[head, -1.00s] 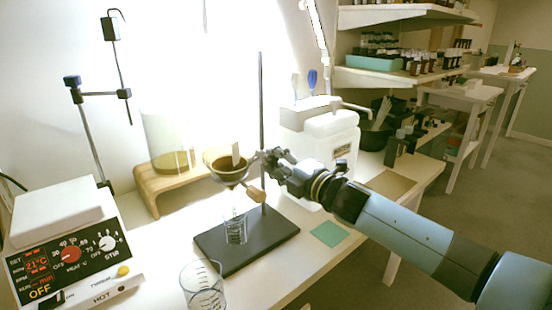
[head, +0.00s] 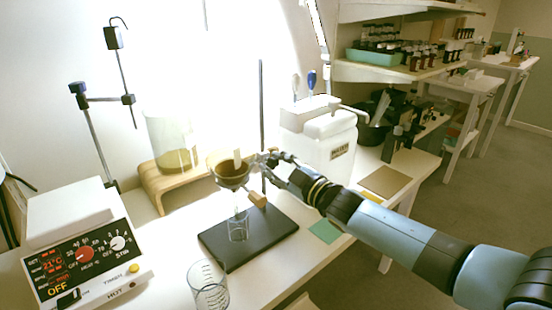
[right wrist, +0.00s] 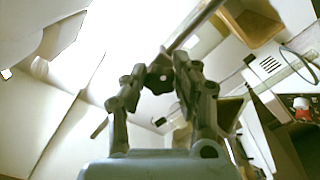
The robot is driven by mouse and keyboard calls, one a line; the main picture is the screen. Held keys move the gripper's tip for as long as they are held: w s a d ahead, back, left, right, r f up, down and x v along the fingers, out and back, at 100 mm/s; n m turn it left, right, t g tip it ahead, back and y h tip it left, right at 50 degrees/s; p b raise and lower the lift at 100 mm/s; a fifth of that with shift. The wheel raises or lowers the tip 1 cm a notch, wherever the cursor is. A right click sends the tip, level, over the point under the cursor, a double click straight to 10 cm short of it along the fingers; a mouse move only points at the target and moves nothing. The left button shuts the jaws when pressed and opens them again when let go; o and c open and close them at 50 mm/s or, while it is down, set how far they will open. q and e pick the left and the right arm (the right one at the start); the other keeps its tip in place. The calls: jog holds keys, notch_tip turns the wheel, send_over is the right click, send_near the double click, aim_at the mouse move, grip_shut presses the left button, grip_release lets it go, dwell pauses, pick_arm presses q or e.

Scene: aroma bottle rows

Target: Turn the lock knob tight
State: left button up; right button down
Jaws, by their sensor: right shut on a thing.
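A retort stand (head: 261,95) with a black base (head: 250,238) stands on the white bench. Its clamp holds a funnel-like bowl (head: 230,180) of brown contents above a small glass beaker (head: 238,228). My right gripper (head: 268,163) is at the rod, beside the bowl. In the right wrist view the dark lock knob (right wrist: 160,79) sits between the fingertips of my right gripper (right wrist: 161,76), which is shut on it. In the head view the fingers hide the knob. My left gripper is not in view.
A wooden-handled part (head: 257,199) shows just below the clamp. A graduated beaker (head: 208,287) stands at the front. A hotplate (head: 85,250) is at the left, a glass vessel on a wooden stand (head: 165,185) behind. A white container (head: 318,140) stands behind my right arm.

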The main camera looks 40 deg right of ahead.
jog(key=shift+m+p, duration=0.95)
jog(key=shift+m, duration=1.35)
jog(key=c, duration=1)
grip_release()
jog(key=s, duration=1.2)
jog(key=shift+d, duration=0.4)
jog(key=shift+f, duration=0.1)
